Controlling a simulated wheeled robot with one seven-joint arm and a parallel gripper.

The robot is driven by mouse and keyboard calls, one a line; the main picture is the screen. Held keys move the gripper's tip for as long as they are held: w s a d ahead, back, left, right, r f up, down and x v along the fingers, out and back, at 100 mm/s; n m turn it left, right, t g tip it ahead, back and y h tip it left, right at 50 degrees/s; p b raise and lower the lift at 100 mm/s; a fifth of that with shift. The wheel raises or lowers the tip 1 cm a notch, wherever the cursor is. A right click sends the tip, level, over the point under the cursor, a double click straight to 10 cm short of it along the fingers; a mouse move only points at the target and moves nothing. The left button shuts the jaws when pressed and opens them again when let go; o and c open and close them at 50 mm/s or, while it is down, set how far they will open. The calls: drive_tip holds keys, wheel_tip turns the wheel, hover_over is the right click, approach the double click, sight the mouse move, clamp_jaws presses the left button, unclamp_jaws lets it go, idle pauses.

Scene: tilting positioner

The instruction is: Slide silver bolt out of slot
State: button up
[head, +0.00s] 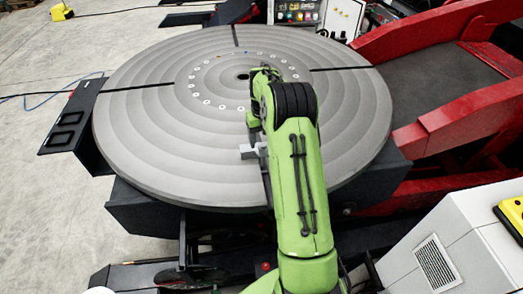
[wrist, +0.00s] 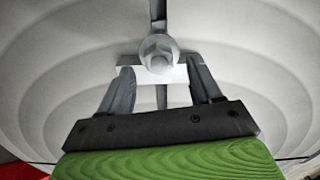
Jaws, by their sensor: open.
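The silver bolt (wrist: 158,52) shows its hex head and round end in the wrist view. It stands at a pale flat block (wrist: 180,74), on the line of a dark radial slot (wrist: 158,12) in the round table. In the head view a light grey block (head: 248,152) shows beside my arm, near the front of the table; the bolt itself is hard to make out there. My gripper (wrist: 161,72) is open, with one finger on each side of the block and just short of the bolt head. Contact cannot be told. My arm hides part of the table.
The grey round table (head: 150,130) has ring grooves, other radial slots (head: 340,69) and a ring of small holes round its centre. Red machine frames (head: 440,125) stand at the right. A white cabinet (head: 440,245) is at the lower right. The table's left half is clear.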

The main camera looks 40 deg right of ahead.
sight(263, 153)
wheel_tip(263, 153, down, 7)
drive_tip(key=shift+s, duration=0.1)
drive_tip(key=c, duration=1.1)
drive_tip(key=shift+r, duration=0.15)
drive_tip(key=shift+c, duration=0.2)
drive_tip(key=shift+s+a+b, duration=0.55)
drive_tip(key=shift+s+a, duration=0.05)
drive_tip(key=shift+s, duration=0.6)
drive_tip(key=shift+s+a+b, duration=0.55)
drive_tip(key=shift+s, duration=0.65)
drive_tip(key=shift+s+a+b, duration=0.55)
drive_tip(key=shift+s+a, duration=0.05)
drive_tip(key=shift+s, duration=0.6)
